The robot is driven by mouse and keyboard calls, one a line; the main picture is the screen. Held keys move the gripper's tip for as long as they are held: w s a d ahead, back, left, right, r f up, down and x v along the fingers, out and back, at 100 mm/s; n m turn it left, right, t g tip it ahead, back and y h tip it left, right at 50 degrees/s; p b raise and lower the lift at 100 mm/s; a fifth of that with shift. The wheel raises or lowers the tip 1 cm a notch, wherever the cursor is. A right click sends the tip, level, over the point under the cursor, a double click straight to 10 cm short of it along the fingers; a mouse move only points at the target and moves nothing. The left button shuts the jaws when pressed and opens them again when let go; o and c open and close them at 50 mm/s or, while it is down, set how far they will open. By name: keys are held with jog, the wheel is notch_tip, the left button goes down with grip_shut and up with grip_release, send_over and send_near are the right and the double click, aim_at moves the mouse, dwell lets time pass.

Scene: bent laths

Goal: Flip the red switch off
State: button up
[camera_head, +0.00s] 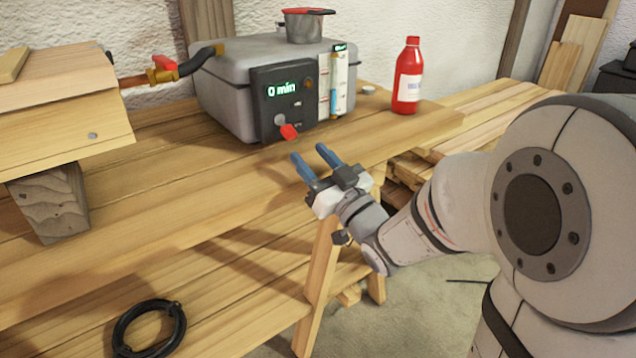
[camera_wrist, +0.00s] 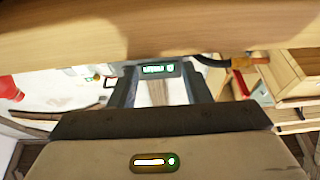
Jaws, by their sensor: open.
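The panel display reads "0 min". My gripper (camera_head: 310,158) has two blue fingers, spread apart with nothing between them. It is in front of the bench edge, below and a little right of the switch, apart from it. In the wrist view my gripper's fingers (camera_wrist: 155,88) point towards a small lit display (camera_wrist: 158,69). The red switch cannot be made out in the wrist view.
A red bottle (camera_head: 407,77) stands on the bench right of the unit. A pot (camera_head: 304,25) sits on top of the unit. A brass valve with a red handle (camera_head: 163,72) and black hose join its left side. A wooden box (camera_head: 60,105) stands left. A black coil (camera_head: 150,328) lies lower down.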

jog(key=b, duration=0.2)
jog(key=shift+s+d+f+b, duration=0.2)
jog(key=shift+s+f+b, duration=0.1)
jog(key=shift+s+b, duration=0.1)
jog(key=shift+s+d+b, duration=0.1)
jog(key=shift+s+b, duration=0.05)
jog(key=shift+b, duration=0.2)
jog(key=shift+r, duration=0.15)
